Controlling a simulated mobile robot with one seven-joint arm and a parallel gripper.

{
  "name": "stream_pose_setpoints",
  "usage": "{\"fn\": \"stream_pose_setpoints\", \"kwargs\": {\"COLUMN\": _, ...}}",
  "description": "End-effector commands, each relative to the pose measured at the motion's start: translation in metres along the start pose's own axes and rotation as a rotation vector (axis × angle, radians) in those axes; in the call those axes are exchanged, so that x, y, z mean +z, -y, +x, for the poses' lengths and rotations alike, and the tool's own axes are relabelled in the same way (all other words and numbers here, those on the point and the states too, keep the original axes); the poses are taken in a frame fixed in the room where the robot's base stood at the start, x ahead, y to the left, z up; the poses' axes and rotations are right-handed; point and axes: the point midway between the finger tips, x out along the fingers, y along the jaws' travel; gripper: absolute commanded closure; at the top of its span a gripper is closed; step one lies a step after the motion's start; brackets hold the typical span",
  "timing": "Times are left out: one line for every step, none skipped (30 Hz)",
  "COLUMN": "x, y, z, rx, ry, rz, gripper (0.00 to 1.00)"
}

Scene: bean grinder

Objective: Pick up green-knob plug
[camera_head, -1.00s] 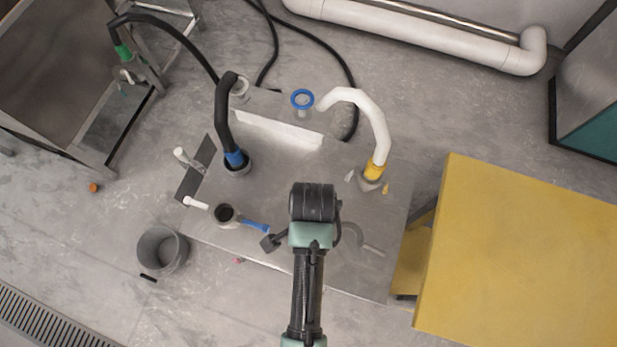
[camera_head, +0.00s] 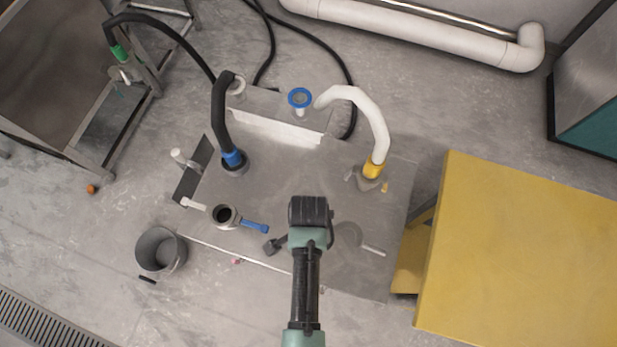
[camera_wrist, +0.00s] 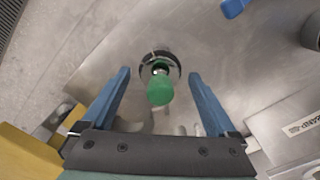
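The green-knob plug (camera_wrist: 160,88) stands out of a dark round hole in the metal surface in the wrist view, its green knob toward the camera. My gripper (camera_wrist: 160,73) is open, one blue finger on each side of the knob with clear gaps. The fingertips do not touch it, and nothing is held. In the head view my wrist (camera_head: 310,212) is over the metal table (camera_head: 290,180), hiding the plug and my fingers.
A blue-handled round part (camera_head: 225,217) lies left of my arm. A blue-collared black hose (camera_head: 221,110) and a yellow-collared white hose (camera_head: 375,120) stand on the table. A yellow table (camera_head: 520,250) is at right, a grey bucket (camera_head: 160,250) at left.

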Motion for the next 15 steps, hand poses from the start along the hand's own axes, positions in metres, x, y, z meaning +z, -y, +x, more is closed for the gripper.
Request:
{"fn": "stream_pose_setpoints", "kwargs": {"x": 0.0000, "y": 0.0001, "z": -0.0002, "rx": 0.000, "ry": 0.000, "rz": 0.000, "gripper": 0.18}}
{"fn": "stream_pose_setpoints", "kwargs": {"x": -0.0001, "y": 0.0001, "z": -0.0002, "rx": 0.000, "ry": 0.000, "rz": 0.000, "gripper": 0.23}}
{"fn": "stream_pose_setpoints", "kwargs": {"x": 0.0000, "y": 0.0001, "z": -0.0002, "rx": 0.000, "ry": 0.000, "rz": 0.000, "gripper": 0.31}}
{"fn": "stream_pose_setpoints", "kwargs": {"x": 0.0000, "y": 0.0000, "z": -0.0002, "rx": 0.000, "ry": 0.000, "rz": 0.000, "gripper": 0.36}}
{"fn": "stream_pose_setpoints", "kwargs": {"x": 0.0000, "y": 0.0000, "z": -0.0002, "rx": 0.000, "ry": 0.000, "rz": 0.000, "gripper": 0.41}}
{"fn": "stream_pose_setpoints", "kwargs": {"x": 0.0000, "y": 0.0000, "z": -0.0003, "rx": 0.000, "ry": 0.000, "rz": 0.000, "gripper": 0.49}}
{"fn": "stream_pose_setpoints", "kwargs": {"x": 0.0000, "y": 0.0000, "z": -0.0003, "rx": 0.000, "ry": 0.000, "rz": 0.000, "gripper": 0.54}}
{"fn": "stream_pose_setpoints", "kwargs": {"x": 0.0000, "y": 0.0000, "z": -0.0003, "rx": 0.000, "ry": 0.000, "rz": 0.000, "gripper": 0.59}}
{"fn": "stream_pose_setpoints", "kwargs": {"x": 0.0000, "y": 0.0000, "z": -0.0003, "rx": 0.000, "ry": 0.000, "rz": 0.000, "gripper": 0.67}}
{"fn": "stream_pose_setpoints", "kwargs": {"x": 0.0000, "y": 0.0000, "z": -0.0003, "rx": 0.000, "ry": 0.000, "rz": 0.000, "gripper": 0.72}}
{"fn": "stream_pose_setpoints", "kwargs": {"x": 0.0000, "y": 0.0000, "z": -0.0003, "rx": 0.000, "ry": 0.000, "rz": 0.000, "gripper": 0.77}}
{"fn": "stream_pose_setpoints", "kwargs": {"x": 0.0000, "y": 0.0000, "z": -0.0003, "rx": 0.000, "ry": 0.000, "rz": 0.000, "gripper": 0.85}}
{"fn": "stream_pose_setpoints", "kwargs": {"x": 0.0000, "y": 0.0000, "z": -0.0003, "rx": 0.000, "ry": 0.000, "rz": 0.000, "gripper": 0.90}}
{"fn": "stream_pose_setpoints", "kwargs": {"x": 0.0000, "y": 0.0000, "z": -0.0004, "rx": 0.000, "ry": 0.000, "rz": 0.000, "gripper": 0.95}}
{"fn": "stream_pose_setpoints", "kwargs": {"x": 0.0000, "y": 0.0000, "z": -0.0004, "rx": 0.000, "ry": 0.000, "rz": 0.000, "gripper": 1.00}}
